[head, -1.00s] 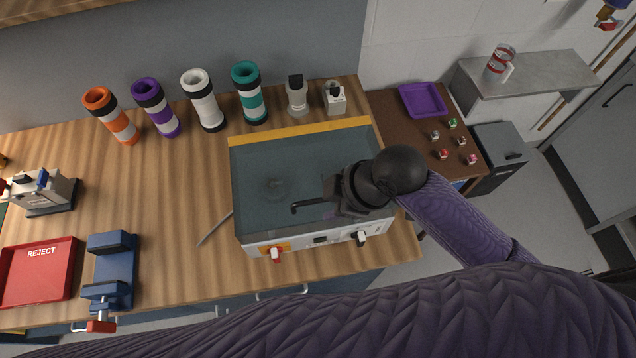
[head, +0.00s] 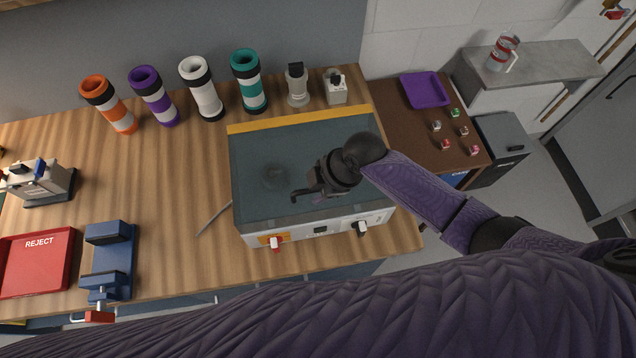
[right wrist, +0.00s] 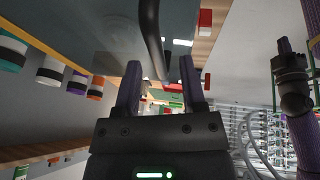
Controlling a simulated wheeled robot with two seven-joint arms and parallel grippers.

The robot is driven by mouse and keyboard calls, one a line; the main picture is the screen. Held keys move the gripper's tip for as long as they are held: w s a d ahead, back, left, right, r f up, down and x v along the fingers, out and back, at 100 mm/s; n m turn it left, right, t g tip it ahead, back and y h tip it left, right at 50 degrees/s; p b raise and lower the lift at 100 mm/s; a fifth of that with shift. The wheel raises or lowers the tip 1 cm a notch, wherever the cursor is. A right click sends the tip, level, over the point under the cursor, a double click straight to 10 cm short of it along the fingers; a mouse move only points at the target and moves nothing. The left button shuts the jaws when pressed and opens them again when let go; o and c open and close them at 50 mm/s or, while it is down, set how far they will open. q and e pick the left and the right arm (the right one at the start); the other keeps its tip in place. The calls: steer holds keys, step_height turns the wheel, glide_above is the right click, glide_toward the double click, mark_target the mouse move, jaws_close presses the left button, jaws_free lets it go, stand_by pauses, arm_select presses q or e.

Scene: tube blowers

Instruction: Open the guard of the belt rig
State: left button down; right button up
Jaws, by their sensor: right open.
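The belt rig (head: 300,231) is a pale box on the wooden counter, with a front panel of knobs and a small display. Its guard (head: 270,150), a dark see-through lid, lies flat and closed over the top. A dark bar handle (head: 298,194) shows at the guard's front edge. My right gripper (head: 314,184) is above the front part of the guard at this handle; its fingertips are mostly hidden. In the right wrist view its two fingers (right wrist: 160,78) are apart, with the dark curved handle (right wrist: 151,38) close by their gap. My left gripper is out of view.
A blue fixture (head: 107,262) and a red REJECT tray (head: 38,262) are at the left.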

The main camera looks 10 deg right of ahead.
jaws_close()
stand_by(1.3)
